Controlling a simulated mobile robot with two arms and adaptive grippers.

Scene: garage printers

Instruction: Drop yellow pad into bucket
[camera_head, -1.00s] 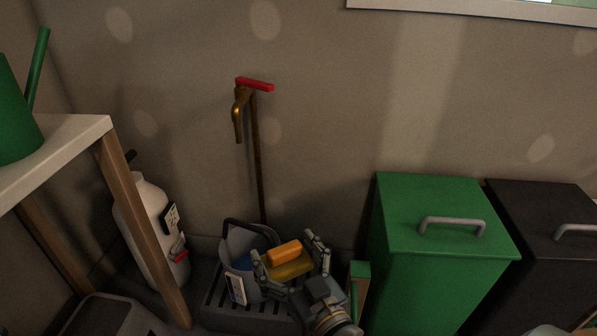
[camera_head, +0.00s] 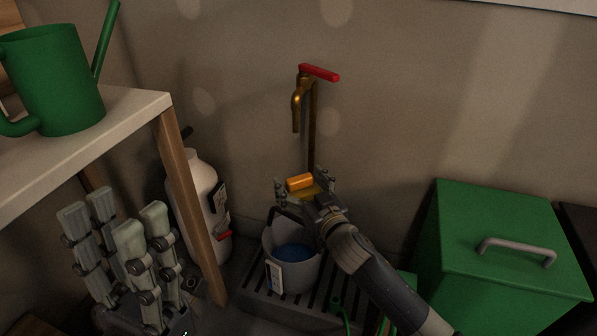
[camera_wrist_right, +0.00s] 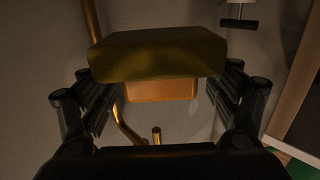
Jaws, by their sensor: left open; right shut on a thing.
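The yellow pad (camera_head: 303,191) with its orange block (camera_head: 299,181) is held between the fingers of my right gripper (camera_head: 307,188). The right wrist view shows the yellow pad (camera_wrist_right: 158,56) spanning the fingers, with the orange part (camera_wrist_right: 162,92) behind it. The grey bucket (camera_head: 304,274) stands upright on a slatted base, with a blue inside or content visible. The pad appears higher than the bucket, near its back rim in the picture; my right wrist hides part of the rim. My left gripper (camera_head: 115,222) is open and empty at the lower left.
A brass tap (camera_head: 303,92) with a red handle is on the wall above. A shelf (camera_head: 128,103) bearing a green watering can (camera_head: 62,80) stands left, its wooden leg near a white canister (camera_head: 199,185). A green bin (camera_head: 500,235) stands right.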

